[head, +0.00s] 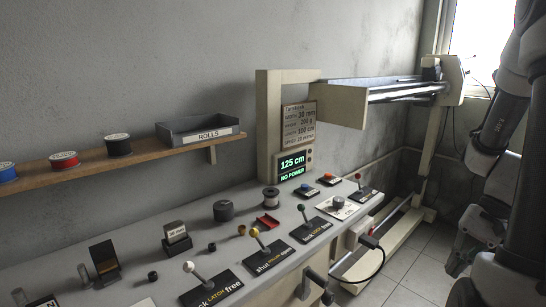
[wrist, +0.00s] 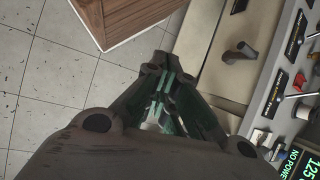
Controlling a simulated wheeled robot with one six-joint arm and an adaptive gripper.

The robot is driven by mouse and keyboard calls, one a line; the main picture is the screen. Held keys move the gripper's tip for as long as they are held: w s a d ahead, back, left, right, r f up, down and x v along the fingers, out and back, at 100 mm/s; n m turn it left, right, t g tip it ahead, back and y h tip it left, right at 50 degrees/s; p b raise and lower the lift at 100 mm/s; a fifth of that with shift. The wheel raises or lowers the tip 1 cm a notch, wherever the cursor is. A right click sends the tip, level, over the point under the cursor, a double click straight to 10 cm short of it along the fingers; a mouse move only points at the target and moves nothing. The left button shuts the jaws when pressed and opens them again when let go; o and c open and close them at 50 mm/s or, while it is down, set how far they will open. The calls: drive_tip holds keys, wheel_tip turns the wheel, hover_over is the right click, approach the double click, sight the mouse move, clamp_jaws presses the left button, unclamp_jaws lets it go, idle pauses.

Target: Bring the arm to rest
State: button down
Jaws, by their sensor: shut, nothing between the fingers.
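My arm stands at the right edge of the head view, folded beside the bench. In the wrist view my gripper (wrist: 165,75) is shut and empty. Its fingers point away from the camera, with tiled floor, a wooden box and the bench's cream side beyond them. Nothing is seen touching the fingers. In the head view the gripper's lower part shows at the right edge, and its fingertips are not clear there.
The bench (head: 230,235) carries levers, knobs and a display (head: 291,166) reading "125 cm" and "NO POWER". A crank handle (head: 317,284) juts from its front. A wooden box (wrist: 120,18) stands on the floor. Tiled floor (wrist: 45,85) is open on the left in the wrist view.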

drive_tip(key=s+a+r+n+t+h, duration=0.1)
drive_tip(key=a+r+n+t+h, duration=0.2)
drive_tip(key=r, duration=0.6)
drive_tip(key=s+a+r+n+t+h, duration=0.2)
drive_tip(key=a+r+n, duration=0.3)
drive_tip(key=r, duration=0.4)
drive_tip(key=shift+s+r+n+t+h, duration=0.2)
drive_tip(key=shift+n+t+h, duration=0.1)
drive_tip(key=shift+t+h, duration=0.15)
